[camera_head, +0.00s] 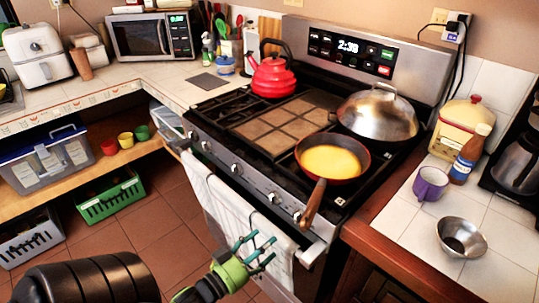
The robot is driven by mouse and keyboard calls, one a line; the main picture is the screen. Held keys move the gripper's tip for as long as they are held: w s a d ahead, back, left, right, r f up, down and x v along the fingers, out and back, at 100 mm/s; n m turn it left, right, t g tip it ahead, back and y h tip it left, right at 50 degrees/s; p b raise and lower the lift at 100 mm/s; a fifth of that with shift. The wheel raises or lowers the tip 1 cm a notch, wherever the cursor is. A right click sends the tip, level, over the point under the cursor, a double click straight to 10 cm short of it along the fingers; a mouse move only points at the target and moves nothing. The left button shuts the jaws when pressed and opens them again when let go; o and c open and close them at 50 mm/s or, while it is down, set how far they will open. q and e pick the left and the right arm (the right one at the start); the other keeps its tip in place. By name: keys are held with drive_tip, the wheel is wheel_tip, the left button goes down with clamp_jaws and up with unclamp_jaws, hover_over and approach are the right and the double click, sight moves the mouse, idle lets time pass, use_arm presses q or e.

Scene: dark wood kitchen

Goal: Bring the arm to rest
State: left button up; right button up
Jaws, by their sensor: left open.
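My left gripper (258,250), green with dark teal fingers, is at the bottom centre of the head view. Its fingers are spread open, and I see nothing between them. It appears in front of the white towel (232,203) on the oven's handle; I cannot tell whether they touch. A dark ribbed part of my arm shows at the lower left. My right gripper is not in view.
The stove (240,165) holds a red kettle (273,77), a pan (333,160) with yellow food and a handle jutting forward, and a domed lid (377,115). A purple mug (431,184) and metal bowl (461,237) stand on the right counter. Floor (150,222) shows at left.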

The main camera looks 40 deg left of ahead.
use_arm(q)
drive_tip(key=s+d+f+n+g+y, duration=0.1)
drive_tip(key=s+f+g, duration=0.3)
drive_tip(key=f, duration=0.9)
drive_tip(key=s+d+f+g+y, duration=0.1)
drive_tip(key=s+f+g, duration=0.3)
drive_tip(key=f, duration=0.9)
drive_tip(key=s+d+f+m+g, duration=0.1)
drive_tip(key=s+d+f+g, duration=0.2)
drive_tip(key=s+f, duration=0.5)
drive_tip(key=s+d+f+m+g, duration=0.1)
drive_tip(key=s+d+f+g, duration=0.3)
drive_tip(key=s, duration=0.9)
wheel_tip(320, 180, down, 4)
drive_tip(key=shift+s+d+f+g+h, duration=0.15)
drive_tip(key=shift+s+g+h, duration=0.25)
drive_tip(key=shift+g, duration=0.6)
